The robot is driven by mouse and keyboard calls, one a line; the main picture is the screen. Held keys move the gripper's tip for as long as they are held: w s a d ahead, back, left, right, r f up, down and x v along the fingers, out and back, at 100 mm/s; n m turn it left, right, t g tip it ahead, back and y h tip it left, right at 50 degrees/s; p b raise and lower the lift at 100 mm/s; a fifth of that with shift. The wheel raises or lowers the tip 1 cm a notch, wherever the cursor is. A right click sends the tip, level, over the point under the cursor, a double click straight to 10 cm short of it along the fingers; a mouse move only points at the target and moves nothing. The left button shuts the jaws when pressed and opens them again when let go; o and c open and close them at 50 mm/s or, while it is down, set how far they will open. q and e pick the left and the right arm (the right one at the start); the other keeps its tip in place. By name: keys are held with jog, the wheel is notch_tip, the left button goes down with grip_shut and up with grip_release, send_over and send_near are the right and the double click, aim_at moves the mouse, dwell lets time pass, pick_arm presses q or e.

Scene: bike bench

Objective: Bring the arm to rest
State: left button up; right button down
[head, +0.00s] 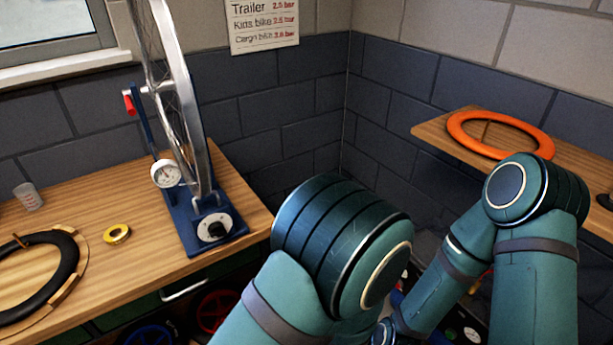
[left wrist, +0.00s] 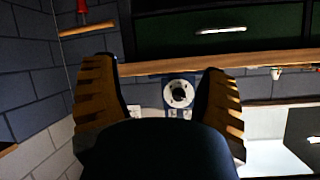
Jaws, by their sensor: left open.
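My left gripper (left wrist: 162,75) shows in the left wrist view with its two tan-ribbed fingers spread wide. Nothing is between the fingers where I can see. Behind the gap is a light plate with a round dark knob (left wrist: 178,93), apart from the fingers as far as I can tell. In the head view my teal arm links fill the lower middle and right, bent with the elbows up. Neither gripper shows in the head view, and my right gripper is in no view.
A wooden bench (head: 150,222) at left holds a blue wheel stand (head: 215,228) with a wheel, a black tyre (head: 62,262), yellow tape (head: 117,234) and a cup (head: 28,197). An orange ring (head: 500,135) lies on a right shelf (head: 432,130). A drawer handle (left wrist: 220,30) shows near the gripper.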

pick_arm(q)
jog(key=s+a+f+g+h, duration=0.1)
jog(key=f+g+h, duration=0.3)
jog(key=f+h, duration=0.1)
jog(key=s+a+f+m+g+h, duration=0.1)
jog(key=a+f+g+h, duration=0.1)
jog(key=f+g+h, duration=0.3)
jog(key=shift+s+a+f, duration=0.15)
jog(key=shift+s+a, duration=0.15)
jog(key=shift+s, duration=0.05)
